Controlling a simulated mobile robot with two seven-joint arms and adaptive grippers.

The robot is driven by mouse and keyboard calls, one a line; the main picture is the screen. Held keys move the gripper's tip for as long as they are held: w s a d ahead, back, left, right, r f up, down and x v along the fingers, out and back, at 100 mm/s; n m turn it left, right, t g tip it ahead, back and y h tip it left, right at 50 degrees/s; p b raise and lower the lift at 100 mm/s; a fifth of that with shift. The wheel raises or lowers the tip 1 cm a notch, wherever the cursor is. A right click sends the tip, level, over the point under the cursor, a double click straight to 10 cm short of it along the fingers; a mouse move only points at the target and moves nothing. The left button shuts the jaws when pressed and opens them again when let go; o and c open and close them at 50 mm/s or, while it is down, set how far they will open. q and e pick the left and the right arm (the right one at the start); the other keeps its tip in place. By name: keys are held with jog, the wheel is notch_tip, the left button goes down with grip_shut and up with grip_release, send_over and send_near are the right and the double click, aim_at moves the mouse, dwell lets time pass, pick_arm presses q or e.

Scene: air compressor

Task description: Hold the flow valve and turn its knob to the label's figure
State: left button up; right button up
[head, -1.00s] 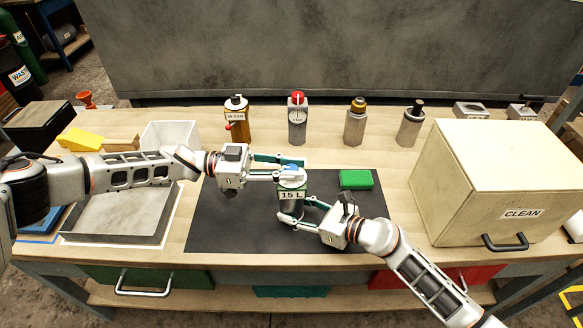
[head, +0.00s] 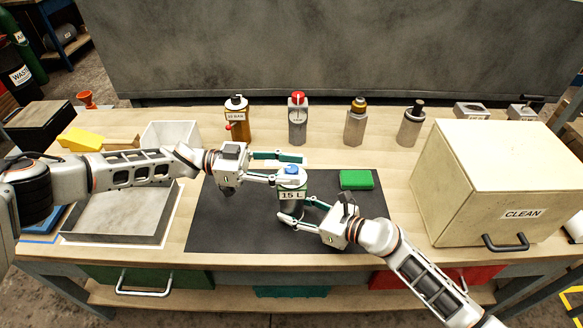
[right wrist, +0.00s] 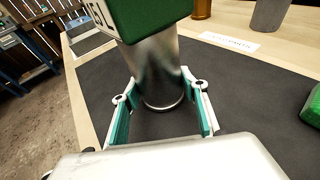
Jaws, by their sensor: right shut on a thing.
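My right gripper (head: 299,209) is shut on the valve's metal body. In the right wrist view, the body (right wrist: 155,75) stands between my right gripper's teal-padded fingers (right wrist: 160,118). My left gripper (head: 289,168) is open at knob height, one finger behind the knob and the other at its left front.
A green block (head: 357,180) lies on the mat (head: 235,225) right of the valve. Several bottles and fittings, including a red-topped one (head: 298,120), stand behind. A large "CLEAN" box (head: 450,205) is at right, a grey tray (head: 115,215) at left.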

pick_arm(q)
jog(key=w+a, duration=0.1)
jog(key=a, duration=1)
jog(key=shift+w+a, duration=0.15)
jog(key=shift+a, duration=0.05)
pick_arm(e)
jog(key=o, duration=1.1)
